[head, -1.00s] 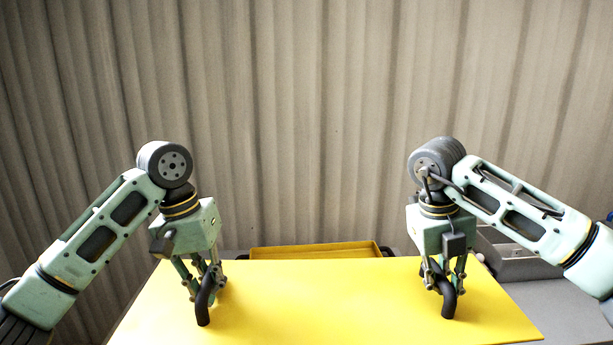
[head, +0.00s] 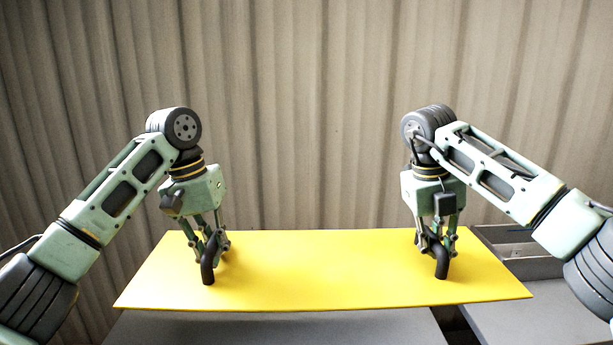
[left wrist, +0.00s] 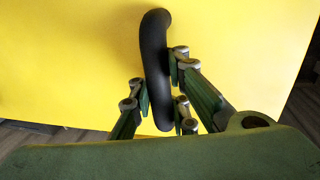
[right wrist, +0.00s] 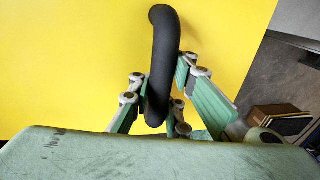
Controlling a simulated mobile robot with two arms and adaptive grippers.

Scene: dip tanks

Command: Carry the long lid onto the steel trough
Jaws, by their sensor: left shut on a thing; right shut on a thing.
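The long lid (head: 320,272) is a flat yellow plate with two black arched handles. It hangs about level above a grey surface. My left gripper (head: 211,243) is shut on the left handle (head: 208,270), which also shows between its fingers in the left wrist view (left wrist: 153,45). My right gripper (head: 437,243) is shut on the right handle (head: 442,266), which also shows in the right wrist view (right wrist: 164,45). I cannot clearly make out the steel trough; the lid hides much of what lies behind and under it.
A grey surface (head: 270,328) lies below the lid's front edge, with a dark gap to its right. A grey open box (head: 520,250) stands at the right on another grey top (head: 540,310). A pleated curtain (head: 310,110) hangs behind. Brown boxes (right wrist: 278,117) lie low at the right.

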